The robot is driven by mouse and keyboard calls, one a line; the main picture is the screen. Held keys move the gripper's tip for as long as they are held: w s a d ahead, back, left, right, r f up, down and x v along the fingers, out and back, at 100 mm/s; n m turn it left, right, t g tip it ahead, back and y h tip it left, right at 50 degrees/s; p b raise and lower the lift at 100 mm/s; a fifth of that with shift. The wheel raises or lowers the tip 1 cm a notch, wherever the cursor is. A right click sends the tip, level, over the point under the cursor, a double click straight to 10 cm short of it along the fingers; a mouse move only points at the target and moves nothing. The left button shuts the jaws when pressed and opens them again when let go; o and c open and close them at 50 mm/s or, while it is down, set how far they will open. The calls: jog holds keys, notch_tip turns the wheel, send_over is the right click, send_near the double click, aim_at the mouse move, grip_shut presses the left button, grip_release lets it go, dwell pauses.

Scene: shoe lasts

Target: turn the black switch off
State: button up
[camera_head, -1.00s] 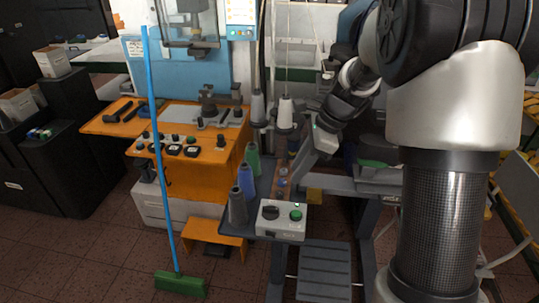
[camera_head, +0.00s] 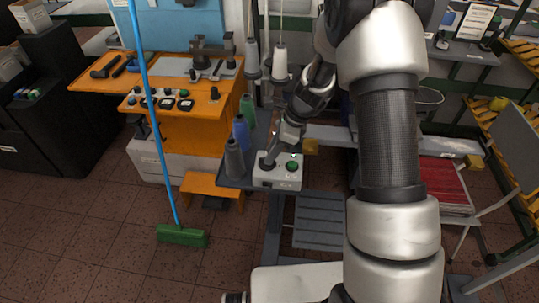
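A pale grey control box (camera_head: 277,176) stands at the front end of the narrow grey table. On its top are a green button (camera_head: 292,166) at the right and the black switch (camera_head: 266,163) at the left. My gripper (camera_head: 272,155) reaches down from the upper right, with its tip at or just above the black switch. The switch is partly covered by the gripper, and its setting cannot be read. The fingers are small and dark here, so I cannot tell whether they are open, shut or touching the switch.
Grey, blue and green thread cones (camera_head: 241,132) stand just left of and behind the box. A blue-handled broom (camera_head: 182,235) leans at the left before an orange bench (camera_head: 150,88). My arm fills the right of centre. Floor at the lower left is clear.

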jog(key=shift+x, duration=1.1)
grip_shut()
